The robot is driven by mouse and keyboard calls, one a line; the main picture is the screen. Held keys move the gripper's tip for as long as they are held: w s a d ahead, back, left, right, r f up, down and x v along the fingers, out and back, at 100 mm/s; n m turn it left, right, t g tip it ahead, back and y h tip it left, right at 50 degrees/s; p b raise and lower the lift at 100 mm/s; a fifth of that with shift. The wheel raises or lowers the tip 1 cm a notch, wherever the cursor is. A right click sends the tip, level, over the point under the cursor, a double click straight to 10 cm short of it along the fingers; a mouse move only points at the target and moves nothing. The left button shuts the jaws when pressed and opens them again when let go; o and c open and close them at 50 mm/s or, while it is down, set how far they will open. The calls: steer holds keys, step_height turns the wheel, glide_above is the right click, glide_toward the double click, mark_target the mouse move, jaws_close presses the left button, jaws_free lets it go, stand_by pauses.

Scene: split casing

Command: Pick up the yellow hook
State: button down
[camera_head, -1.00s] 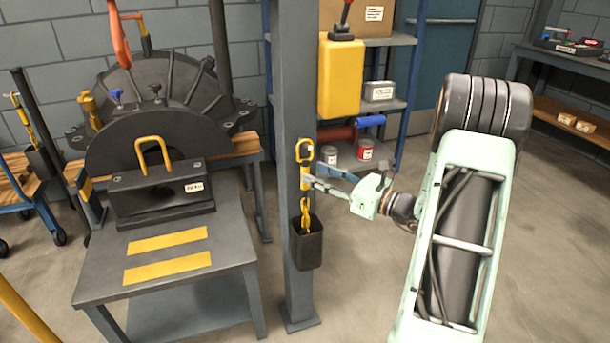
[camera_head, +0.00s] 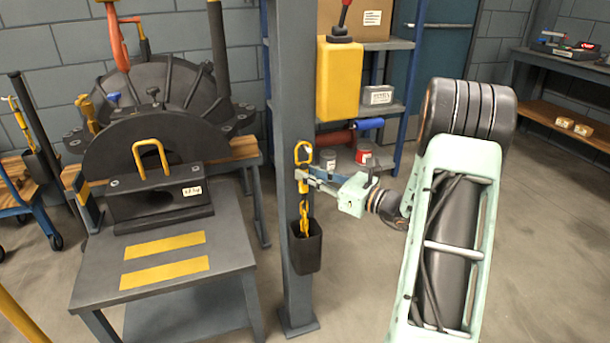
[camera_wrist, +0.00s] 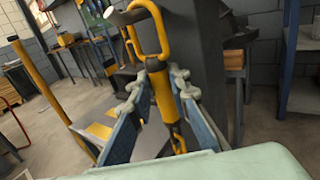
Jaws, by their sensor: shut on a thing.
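The yellow hook (camera_head: 303,155) hangs upright at the grey post (camera_head: 286,90), with its loop at the top and a yellow chain (camera_head: 304,215) below it running into a black bin (camera_head: 305,250) on the post. My gripper (camera_head: 306,180) reaches in from the right and is shut on the hook's shank below the loop. In the wrist view the hook (camera_wrist: 163,95) stands between the two fingers, one on each side. The top of its loop is close to a peg end (camera_wrist: 122,17); I cannot tell whether the loop still rests on it.
A dark casing half with a yellow handle (camera_head: 150,150) stands on a grey table (camera_head: 230,240) with yellow stripes, left of the post. A yellow box (camera_head: 339,80) and shelves with cans (camera_head: 363,152) are behind. Open floor lies to the right.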

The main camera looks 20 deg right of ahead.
step_height(320, 180, up, 4)
steer(key=shift+f+p, duration=0.25)
steer(key=shift+p, duration=0.65)
steer(key=s+p, duration=0.3)
steer(key=s, duration=1.5)
steer(key=shift+a, duration=0.1)
